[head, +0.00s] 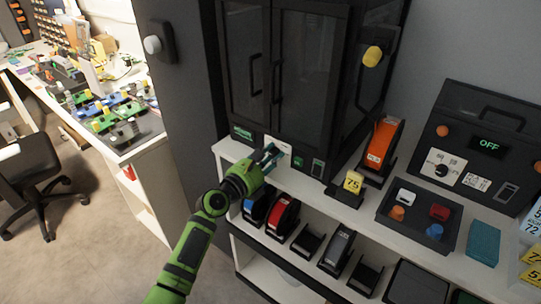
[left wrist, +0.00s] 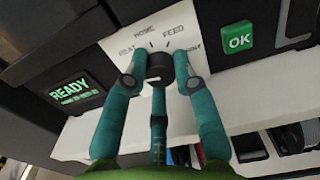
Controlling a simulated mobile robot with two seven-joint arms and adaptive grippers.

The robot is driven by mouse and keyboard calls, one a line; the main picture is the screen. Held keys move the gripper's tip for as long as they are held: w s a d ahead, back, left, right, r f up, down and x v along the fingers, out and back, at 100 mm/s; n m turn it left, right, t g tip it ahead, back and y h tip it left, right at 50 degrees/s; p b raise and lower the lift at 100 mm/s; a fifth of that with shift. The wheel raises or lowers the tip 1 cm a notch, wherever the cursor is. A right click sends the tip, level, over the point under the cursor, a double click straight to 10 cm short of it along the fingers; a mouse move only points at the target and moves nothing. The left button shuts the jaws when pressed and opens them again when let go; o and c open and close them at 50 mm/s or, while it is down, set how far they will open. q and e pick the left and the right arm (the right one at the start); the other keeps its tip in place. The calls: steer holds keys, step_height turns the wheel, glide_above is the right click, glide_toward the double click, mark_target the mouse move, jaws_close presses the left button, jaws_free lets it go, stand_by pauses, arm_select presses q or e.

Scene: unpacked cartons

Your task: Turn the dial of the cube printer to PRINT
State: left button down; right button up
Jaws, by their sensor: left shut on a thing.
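The cube printer (head: 312,62) is a tall dark cabinet with two glass doors, standing on the white shelf. Its black dial (left wrist: 158,68) sits on a white label plate (left wrist: 165,35) with HEAT, HOME, FEED and a partly covered word ending in "NT" at the right. A white mark shows low on the dial's face; I cannot tell which word it selects. A display (left wrist: 76,92) left of the plate reads READY, and a green OK button (left wrist: 237,39) is to the right. My left gripper (head: 272,153), with teal fingers, is shut on the dial, one finger on each side. My right gripper is out of view.
To the right are a yellow "75" block (head: 353,182), an orange dispenser (head: 382,143), a tray (head: 410,232) of small parts, and another dark machine (head: 488,120) reading OFF. Red, blue and dark holders fill the lower shelf. A cluttered bench and chair (head: 33,165) stand left.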

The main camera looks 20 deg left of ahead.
arm_select(q)
steer(key=m, duration=0.4)
steer(key=shift+m, duration=0.3)
steer(key=m+b, duration=0.1)
steer(key=m, duration=0.3)
steer(key=shift+m, duration=0.3)
steer(key=m, duration=0.4)
steer(key=shift+m+b, duration=0.3)
steer(key=shift+b, duration=0.05)
steer(key=m, duration=0.4)
steer(key=shift+b, duration=0.3)
steer(key=m, duration=0.7)
steer(key=shift+m, duration=0.4)
steer(key=m, duration=0.4)
steer(key=shift+r, duration=0.1)
steer(key=shift+m+p, duration=0.4)
steer(key=shift+m, duration=1.8)
